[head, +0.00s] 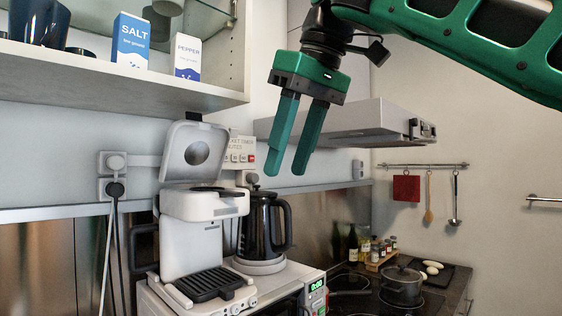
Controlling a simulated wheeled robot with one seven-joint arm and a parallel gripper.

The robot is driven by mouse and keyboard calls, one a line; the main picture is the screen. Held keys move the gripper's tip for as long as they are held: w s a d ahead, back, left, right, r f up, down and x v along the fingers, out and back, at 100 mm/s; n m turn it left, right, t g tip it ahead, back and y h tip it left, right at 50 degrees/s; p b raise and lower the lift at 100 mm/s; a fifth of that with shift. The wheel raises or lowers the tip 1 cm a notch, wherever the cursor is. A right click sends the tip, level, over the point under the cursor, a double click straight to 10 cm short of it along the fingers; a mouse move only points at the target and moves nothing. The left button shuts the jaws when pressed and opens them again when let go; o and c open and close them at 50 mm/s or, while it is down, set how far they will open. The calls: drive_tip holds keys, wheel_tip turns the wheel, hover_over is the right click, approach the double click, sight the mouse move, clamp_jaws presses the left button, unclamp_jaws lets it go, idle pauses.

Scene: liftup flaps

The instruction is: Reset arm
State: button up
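My gripper (290,172) hangs from my green arm in the upper middle of the head view, fingers pointing down. Its two green fingers are apart with a gap between them, and nothing is held. It appears in front of the range hood and above the kettle in the picture, touching nothing that I can see. A white coffee machine (185,235) stands below and to the left, with its lid (192,153) tilted up.
An open wall cabinet (120,78) at upper left holds a salt box (130,42) and a pepper box (187,57). A range hood (365,122) is behind the gripper. A black kettle (265,225) stands beside the coffee machine. A pot (401,286) sits on the stove.

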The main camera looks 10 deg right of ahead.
drive_tip(key=d+f+m+g+h, duration=0.25)
drive_tip(key=d+f+m, duration=0.45)
drive_tip(key=d+f, duration=1.55)
drive_tip(key=s+d+f+m, duration=0.3)
drive_tip(key=s+f, duration=0.5)
drive_tip(key=f, duration=0.4)
drive_tip(key=s+d+f+m+g, duration=0.1)
drive_tip(key=s+d+f+m, duration=0.2)
drive_tip(key=s+f, duration=0.6)
wheel_tip(320, 180, down, 3)
drive_tip(key=shift+d+f, duration=0.15)
